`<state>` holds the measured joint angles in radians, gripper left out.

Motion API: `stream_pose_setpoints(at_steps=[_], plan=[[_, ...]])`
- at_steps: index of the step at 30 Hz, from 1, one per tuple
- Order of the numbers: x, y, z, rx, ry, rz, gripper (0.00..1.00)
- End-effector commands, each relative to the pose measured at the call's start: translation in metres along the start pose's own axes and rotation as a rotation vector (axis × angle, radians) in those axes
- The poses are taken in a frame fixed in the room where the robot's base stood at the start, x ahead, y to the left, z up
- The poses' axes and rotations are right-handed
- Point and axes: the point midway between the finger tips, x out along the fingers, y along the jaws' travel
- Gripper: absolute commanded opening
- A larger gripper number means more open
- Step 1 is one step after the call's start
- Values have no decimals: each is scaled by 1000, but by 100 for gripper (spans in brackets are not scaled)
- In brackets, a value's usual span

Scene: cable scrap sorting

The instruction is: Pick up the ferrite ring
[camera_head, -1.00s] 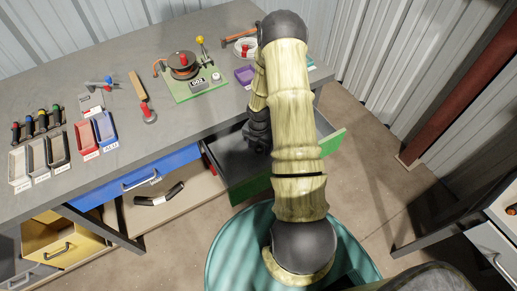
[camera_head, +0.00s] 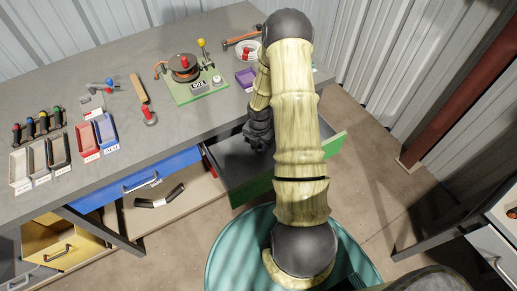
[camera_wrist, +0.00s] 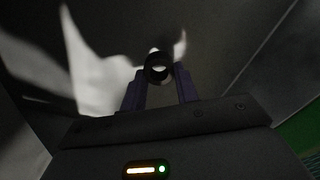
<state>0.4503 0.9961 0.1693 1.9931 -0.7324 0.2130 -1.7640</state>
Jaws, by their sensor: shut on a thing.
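The ferrite ring (camera_wrist: 158,68) is a small dark ring in the wrist view, held between the two fingertips of my gripper (camera_wrist: 160,82). My gripper is shut on it. The bright hole of the ring faces the wrist camera. In the head view my gripper (camera_head: 260,137) is at the open green-fronted drawer (camera_head: 232,160) under the bench. The ring does not show in the head view, hidden by my gripper and arm. Whether the ring touches the drawer floor I cannot tell.
The drawer's walls and green front (camera_head: 255,190) surround my gripper closely. The grey bench top (camera_head: 185,125) is above it. A green board with a coil (camera_head: 184,70), a purple tray (camera_head: 246,77) and a white cable coil (camera_head: 249,48) stand on the bench.

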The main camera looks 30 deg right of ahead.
Motion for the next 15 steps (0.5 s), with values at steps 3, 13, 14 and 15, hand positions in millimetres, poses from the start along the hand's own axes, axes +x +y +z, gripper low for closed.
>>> stream_pose_setpoints(at_steps=[3,13,14,15], plan=[[-23,0,2,2,-4,4,10],[-79,0,1,1,-2,2,10],[-82,0,1,1,-2,2,10],[-84,0,0,0,-1,1,10]])
